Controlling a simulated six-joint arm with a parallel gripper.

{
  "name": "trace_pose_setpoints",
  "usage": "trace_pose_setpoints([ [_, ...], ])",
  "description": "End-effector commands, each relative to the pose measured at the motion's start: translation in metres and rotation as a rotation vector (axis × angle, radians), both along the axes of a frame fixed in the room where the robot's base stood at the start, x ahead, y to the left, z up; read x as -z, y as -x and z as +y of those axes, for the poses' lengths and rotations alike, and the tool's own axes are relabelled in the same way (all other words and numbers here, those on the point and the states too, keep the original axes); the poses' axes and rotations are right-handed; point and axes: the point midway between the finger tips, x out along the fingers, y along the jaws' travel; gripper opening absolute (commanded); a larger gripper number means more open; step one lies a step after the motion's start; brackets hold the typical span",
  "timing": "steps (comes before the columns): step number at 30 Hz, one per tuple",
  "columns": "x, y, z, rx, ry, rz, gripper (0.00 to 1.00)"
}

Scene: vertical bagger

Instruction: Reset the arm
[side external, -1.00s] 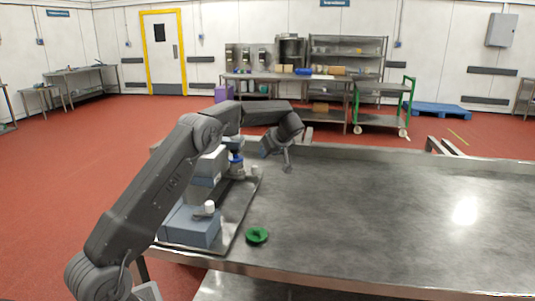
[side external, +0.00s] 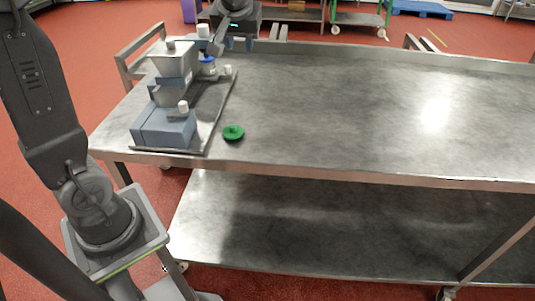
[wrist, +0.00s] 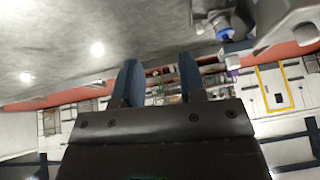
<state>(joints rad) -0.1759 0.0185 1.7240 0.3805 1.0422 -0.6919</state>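My gripper (side external: 238,44) is at the top of the side view, above the far end of the bagger's tray. Its two blue fingers also show in the wrist view (wrist: 159,72), apart with nothing between them. The bagger has a grey hopper (side external: 172,62) over a blue-grey base (side external: 163,128). It stands on a dark metal tray (side external: 212,125) at the left of the steel table (side external: 370,110).
A green round piece (side external: 233,132) lies on the table beside the tray. A small white cap (side external: 228,70) is near the tray's far end. The table's middle and right are clear. A lower shelf (side external: 330,225) is empty. Raised rails edge the table's back.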

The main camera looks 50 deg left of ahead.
Motion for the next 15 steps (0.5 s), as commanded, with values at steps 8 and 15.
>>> trace_pose_setpoints([
  [8,0.008,0.113,-0.083,0.411,0.061,0.002,0.37],
  [15,0.039,0.183,-0.122,0.676,0.078,-0.018,0.37],
])
